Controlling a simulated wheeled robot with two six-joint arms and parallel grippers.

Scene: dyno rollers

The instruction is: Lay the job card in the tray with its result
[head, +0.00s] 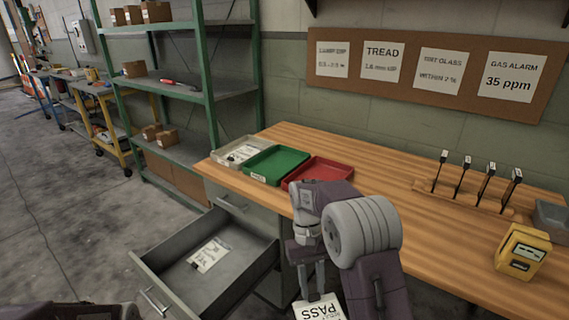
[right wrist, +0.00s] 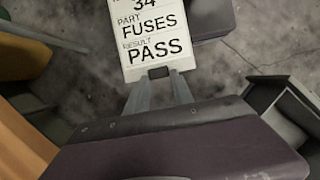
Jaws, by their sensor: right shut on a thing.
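My right gripper (head: 309,294) is shut on a white job card (head: 320,309) and holds it in front of the bench, beside the open drawer. In the right wrist view the job card (right wrist: 150,35) reads part FUSES, result PASS, and its lower edge is between the fingertips (right wrist: 158,78). Three trays stand side by side on the bench's left end: a pale grey one (head: 222,160) with a card in it, a green one (head: 276,166) and a red one (head: 318,170). A small label is on the green tray's front, too small to read. My left gripper is out of view.
The open drawer (head: 180,286) under the bench (head: 390,190) holds another card (head: 208,254). A yellow meter (head: 522,250), a rack of upright dark tools (head: 466,198) and a grey bin (head: 551,216) are at the right. Green shelving (head: 209,90) stands left.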

